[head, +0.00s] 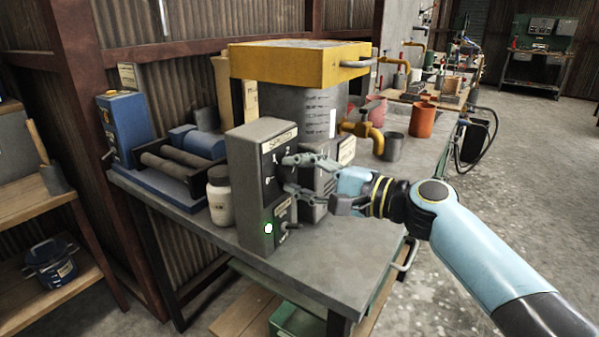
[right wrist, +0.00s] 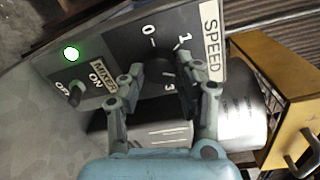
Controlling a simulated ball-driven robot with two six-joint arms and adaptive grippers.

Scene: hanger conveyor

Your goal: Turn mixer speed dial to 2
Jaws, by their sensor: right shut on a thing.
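The mixer control box (head: 245,165) stands upright on the bench, with a SPEED label at the top of its dark panel. My right gripper (head: 288,174) reaches its face from the right, one finger above the other. In the right wrist view, my right gripper (right wrist: 164,66) is shut on the black speed dial (right wrist: 163,73), a finger on each side. The marks 0, 1 and 3 show around the dial; the 2 is hidden. I cannot tell where the pointer stands. A green light (right wrist: 71,54) glows beside the ON/OFF toggle switch (right wrist: 75,92). My left gripper is out of view.
A mixer with a yellow top (head: 290,62) and grey tank stands behind the box. A white jar (head: 220,200) is close on the left, beside a blue roller machine (head: 185,150). Cups, including an orange one (head: 423,119), stand farther right. The front bench top (head: 340,255) is clear.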

